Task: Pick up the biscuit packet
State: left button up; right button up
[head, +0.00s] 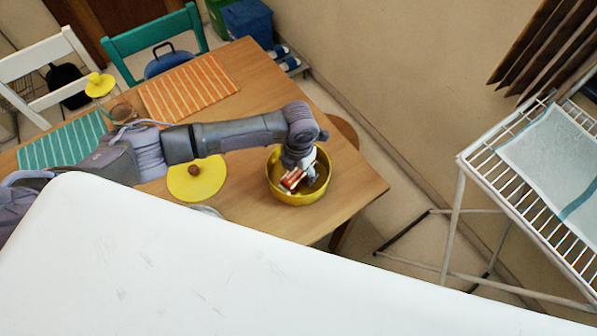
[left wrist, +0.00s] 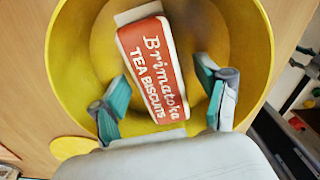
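The biscuit packet (left wrist: 153,70) is red and white with "Brimatoka Tea Biscuits" on it. It lies inside a yellow pot (head: 318,192) on the wooden table. In the left wrist view the pot's yellow wall (left wrist: 75,50) surrounds the packet. My left gripper (left wrist: 165,100) reaches down into the pot, its two fingers spread, one on each side of the packet, with gaps between. In the head view the packet (head: 291,180) shows partly beside the gripper (head: 297,176). My right gripper is not in view.
A yellow lid (head: 197,181) lies on the table (head: 345,195) left of the pot. Orange (head: 190,88) and teal (head: 60,145) striped mats lie farther back. Chairs stand behind the table. A white drying rack (head: 480,185) stands at right. A large white surface (head: 200,270) fills the foreground.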

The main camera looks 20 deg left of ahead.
pick_arm(q)
jog(key=c, duration=1.3)
jog(key=shift+r, duration=0.15)
